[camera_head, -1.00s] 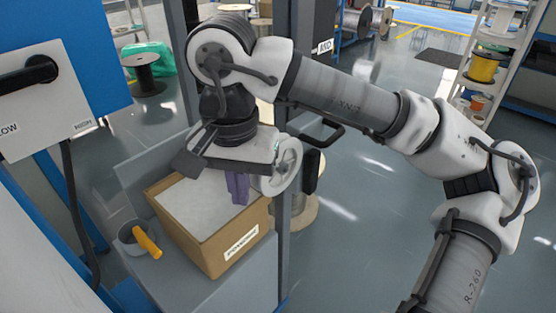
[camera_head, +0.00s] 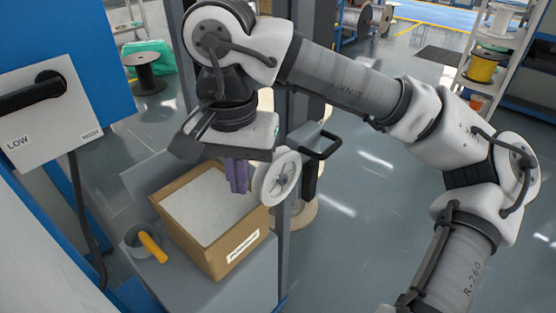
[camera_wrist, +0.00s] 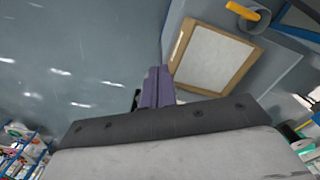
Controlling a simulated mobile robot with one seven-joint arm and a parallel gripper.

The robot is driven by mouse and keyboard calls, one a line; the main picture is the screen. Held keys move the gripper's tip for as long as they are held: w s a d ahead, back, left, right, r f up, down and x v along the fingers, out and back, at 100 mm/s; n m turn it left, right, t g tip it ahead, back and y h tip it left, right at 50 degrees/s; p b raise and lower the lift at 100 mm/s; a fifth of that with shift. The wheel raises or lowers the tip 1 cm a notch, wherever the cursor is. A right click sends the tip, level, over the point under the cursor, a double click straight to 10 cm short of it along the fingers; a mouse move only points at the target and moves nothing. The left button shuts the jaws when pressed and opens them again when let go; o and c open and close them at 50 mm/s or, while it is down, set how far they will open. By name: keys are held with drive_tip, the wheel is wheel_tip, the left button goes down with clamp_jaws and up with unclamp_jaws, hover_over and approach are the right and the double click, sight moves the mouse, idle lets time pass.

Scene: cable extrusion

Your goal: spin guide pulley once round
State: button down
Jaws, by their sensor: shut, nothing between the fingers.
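The guide pulley (camera_head: 276,177) is a pale grey-white disc with a dark hub, mounted on a grey upright post. My gripper (camera_head: 238,188) has purple fingers that point down, just left of the pulley. The fingers are shut with nothing between them. They appear close to the pulley's left rim, but I cannot tell whether they touch it. In the wrist view my shut fingers (camera_wrist: 158,72) show at the middle; the pulley is not clearly visible there.
An open cardboard box (camera_head: 208,214) with white contents stands below my gripper on a grey bench. A grey cup with an orange-handled tool (camera_head: 150,246) is left of it. A lever panel (camera_head: 48,115) stands at far left. A dark handle (camera_head: 322,147) is right of the post.

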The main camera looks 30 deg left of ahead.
sight(264, 168)
wheel_tip(264, 168, up, 2)
drive_tip(key=shift+r+p, duration=0.25)
drive_tip(key=shift+p, duration=0.3)
drive_tip(key=shift+w, duration=0.1)
drive_tip(key=shift+w+d, duration=0.2)
drive_tip(key=shift+w, duration=1.1)
drive_tip(key=shift+w+d, duration=0.2)
drive_tip(key=shift+w, duration=1.1)
drive_tip(key=shift+f, duration=0.3)
